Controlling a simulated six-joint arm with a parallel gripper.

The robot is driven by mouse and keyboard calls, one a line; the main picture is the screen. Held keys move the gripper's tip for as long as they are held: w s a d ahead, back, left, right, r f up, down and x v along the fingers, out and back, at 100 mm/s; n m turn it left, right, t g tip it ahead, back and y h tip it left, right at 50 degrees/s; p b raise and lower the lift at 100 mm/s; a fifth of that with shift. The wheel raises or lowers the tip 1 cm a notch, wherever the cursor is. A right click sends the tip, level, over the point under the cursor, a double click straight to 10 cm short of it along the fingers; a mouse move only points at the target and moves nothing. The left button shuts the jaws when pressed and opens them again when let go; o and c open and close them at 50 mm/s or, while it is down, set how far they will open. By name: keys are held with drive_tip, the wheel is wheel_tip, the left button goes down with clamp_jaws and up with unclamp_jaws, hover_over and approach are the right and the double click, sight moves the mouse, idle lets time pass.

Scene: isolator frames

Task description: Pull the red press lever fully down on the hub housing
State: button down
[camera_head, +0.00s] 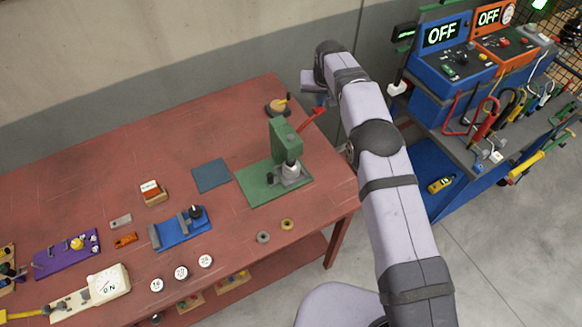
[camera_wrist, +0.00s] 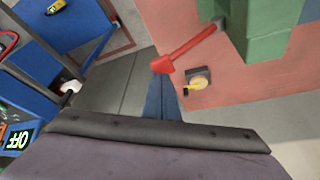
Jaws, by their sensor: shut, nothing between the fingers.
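The green press (camera_head: 285,145) stands on a green base plate at the right end of the table. Its red lever (camera_head: 308,120) slants up and to the right from the press head. The hub housing (camera_head: 290,171) is the pale and grey part under the press head. In the wrist view the red lever (camera_wrist: 190,49) runs from the green press (camera_wrist: 247,30) to a wide red end. My gripper (camera_wrist: 162,85) is shut and empty, its blue-grey fingers right at that red end. I cannot tell whether they touch it. In the head view my arm mostly hides the fingers.
A round dark-based item with a yellow handle (camera_head: 278,106) sits behind the press; it also shows in the wrist view (camera_wrist: 198,80). A blue mat (camera_head: 211,176) and blue fixture (camera_head: 180,230) lie left. Blue and orange units marked OFF stand on the right bench (camera_head: 440,150).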

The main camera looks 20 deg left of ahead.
drive_tip(key=shift+s+a+r+p, duration=0.15)
drive_tip(key=shift+r+p, duration=0.3)
drive_tip(key=shift+r, duration=0.35)
drive_tip(key=shift+s+a+r+p, duration=0.1)
drive_tip(key=shift+a+r+p, duration=0.1)
drive_tip(key=shift+r+p, duration=0.4)
drive_tip(key=shift+s+a+r+p, duration=0.15)
drive_tip(key=shift+r+p, duration=0.1)
drive_tip(key=shift+r, duration=0.7)
drive_tip(key=s+d+m+g+h+b, duration=0.1)
drive_tip(key=s+d+b, duration=0.2)
drive_tip(key=s+d, duration=0.5)
drive_tip(key=s+d+g+b, duration=0.1)
drive_tip(key=s+d+b, duration=0.2)
drive_tip(key=s+d, duration=0.55)
drive_tip(key=s+d+f+b, duration=0.1)
drive_tip(key=s+d, duration=0.3)
drive_tip(key=s, duration=0.4)
drive_tip(key=s+d+f+m+g+b, duration=0.1)
drive_tip(key=s+d+f, duration=0.3)
drive_tip(key=s, duration=0.4)
drive_tip(key=s+d+f+m+g+b, duration=0.1)
drive_tip(key=s+d+f, duration=0.2)
drive_tip(key=s, duration=0.5)
drive_tip(key=shift+d+b, duration=0.4)
drive_tip(key=shift+d, duration=0.1)
